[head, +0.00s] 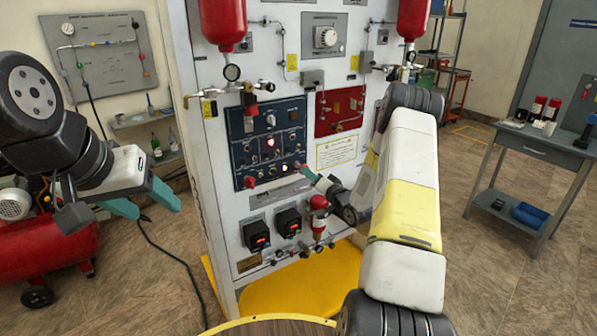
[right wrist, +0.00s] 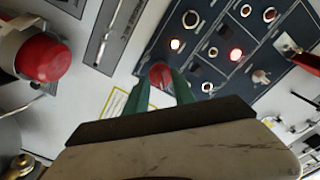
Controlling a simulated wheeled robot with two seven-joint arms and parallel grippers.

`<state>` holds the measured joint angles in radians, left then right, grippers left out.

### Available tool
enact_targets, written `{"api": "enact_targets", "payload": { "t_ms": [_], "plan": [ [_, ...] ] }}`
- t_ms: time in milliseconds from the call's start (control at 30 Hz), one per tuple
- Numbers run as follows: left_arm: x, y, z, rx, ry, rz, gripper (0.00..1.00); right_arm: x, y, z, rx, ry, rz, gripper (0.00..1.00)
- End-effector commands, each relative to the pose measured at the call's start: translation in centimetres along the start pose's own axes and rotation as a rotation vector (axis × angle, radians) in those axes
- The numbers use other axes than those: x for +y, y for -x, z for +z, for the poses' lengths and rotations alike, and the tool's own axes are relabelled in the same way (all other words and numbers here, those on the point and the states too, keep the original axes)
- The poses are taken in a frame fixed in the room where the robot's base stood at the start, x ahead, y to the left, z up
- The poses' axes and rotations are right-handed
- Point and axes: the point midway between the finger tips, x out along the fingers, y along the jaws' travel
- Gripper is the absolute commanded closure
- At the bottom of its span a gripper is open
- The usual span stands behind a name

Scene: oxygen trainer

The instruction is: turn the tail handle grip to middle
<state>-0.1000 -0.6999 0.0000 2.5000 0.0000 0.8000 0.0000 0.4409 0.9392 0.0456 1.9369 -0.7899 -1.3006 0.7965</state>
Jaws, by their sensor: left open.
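A round red grip (right wrist: 160,75) shows at the corner of the dark blue panel (head: 262,118) in the right wrist view; I take it for the tail handle grip, but no label is readable. My right gripper (right wrist: 162,88) has one green finger on each side of it. Whether the fingers press on it I cannot tell. In the head view my right gripper (head: 308,172) is at the panel's lower right corner, where it hides the grip, so its angle is unclear. My left gripper (head: 150,206) is open and empty, left of the cabinet and away from it.
A red lever (head: 250,182) is at the panel's lower left. A red-topped valve (head: 318,203) stands just below my right gripper. Two black displays (head: 257,236) are lower down. A red panel (head: 340,110) is to the right. A grey table (head: 535,150) stands far right.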

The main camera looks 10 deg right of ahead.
Motion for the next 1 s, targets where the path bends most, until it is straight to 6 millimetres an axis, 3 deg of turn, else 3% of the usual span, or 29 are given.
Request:
{"api": "enact_targets", "payload": {
  "t_ms": [233, 400, 767, 1000],
  "plan": [
    [0.0, 0.0, 0.0, 0.0, 0.0, 0.0, 0.44, -0.02, -0.09, -0.01, 0.0, 0.0, 0.0, 0.71],
    [0.0, 0.0, 0.0, 0.0, 0.0, 0.0, 0.44, -0.02, -0.08, -0.02, 0.0, 0.001, 0.0, 1.0],
    [0.0, 0.01, 0.0, 0.0, 0.0, 0.0, 0.44, -0.02, -0.07, -0.03, 0.0, 0.019, 0.0, 1.0],
    [0.0, 0.0, 0.0, 0.0, 0.0, 0.0, 0.44, 0.02, -0.06, -0.02, 0.0, 0.126, 0.001, 1.0]
  ]
}}
